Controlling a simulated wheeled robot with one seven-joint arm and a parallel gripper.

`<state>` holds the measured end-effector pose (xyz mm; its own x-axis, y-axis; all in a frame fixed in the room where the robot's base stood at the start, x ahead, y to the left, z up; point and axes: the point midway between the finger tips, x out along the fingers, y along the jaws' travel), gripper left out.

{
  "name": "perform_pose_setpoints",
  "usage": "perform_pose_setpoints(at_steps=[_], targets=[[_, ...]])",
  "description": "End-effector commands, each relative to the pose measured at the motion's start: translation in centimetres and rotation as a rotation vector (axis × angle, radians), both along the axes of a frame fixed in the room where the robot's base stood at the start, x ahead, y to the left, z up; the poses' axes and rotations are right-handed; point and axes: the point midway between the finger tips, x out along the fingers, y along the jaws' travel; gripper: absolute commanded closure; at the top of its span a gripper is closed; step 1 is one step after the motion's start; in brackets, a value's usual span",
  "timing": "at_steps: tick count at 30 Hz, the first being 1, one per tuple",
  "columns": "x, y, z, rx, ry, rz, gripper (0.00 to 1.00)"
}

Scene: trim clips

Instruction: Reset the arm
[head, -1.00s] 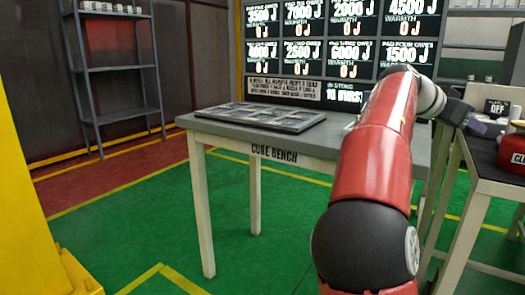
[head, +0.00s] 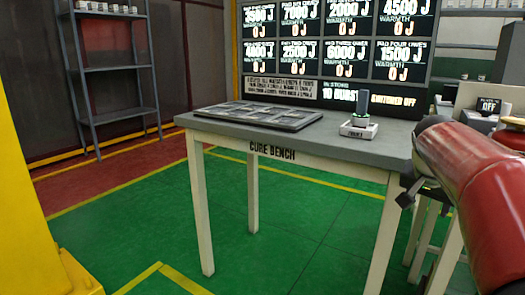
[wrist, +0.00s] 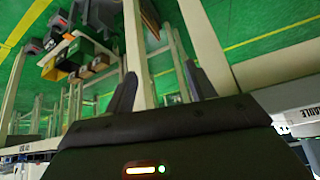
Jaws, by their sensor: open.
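My red arm (head: 475,190) reaches in from the right edge of the head view, bent in front of the right end of the cure bench. A small dark part of its far end shows beside the bench's right front leg; the fingers cannot be made out there. In the wrist view my gripper (wrist: 160,82) has its two dark fingers spread apart. Nothing is held between them; a pale leg and green floor show behind the gap.
The cure bench (head: 370,158) carries a dark panelled tray (head: 258,115) and a small white stand (head: 358,130) with a dark upright piece. A side table with an OFF sign (head: 488,106) is at right. A yellow post (head: 22,190) is at left. Green floor (head: 290,230) is open under the bench.

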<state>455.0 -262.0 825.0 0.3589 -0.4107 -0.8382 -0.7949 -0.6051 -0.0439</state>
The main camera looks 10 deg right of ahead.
Motion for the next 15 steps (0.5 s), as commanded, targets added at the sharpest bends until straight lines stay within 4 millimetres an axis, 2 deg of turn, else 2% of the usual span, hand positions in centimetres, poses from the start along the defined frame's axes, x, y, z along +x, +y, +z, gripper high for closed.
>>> perform_pose_setpoints(at_steps=[1,6,9,12,15], targets=[[-1.5,2.9,-1.2,0.054,0.0,0.101,0.45],[-7.1,13.8,-4.9,0.123,0.016,0.465,0.45],[-10.9,19.2,-7.0,0.103,0.033,0.65,0.45],[-14.2,22.9,-9.3,0.062,0.056,0.785,0.45],[-16.5,25.0,-11.3,0.025,0.079,0.869,0.45]])
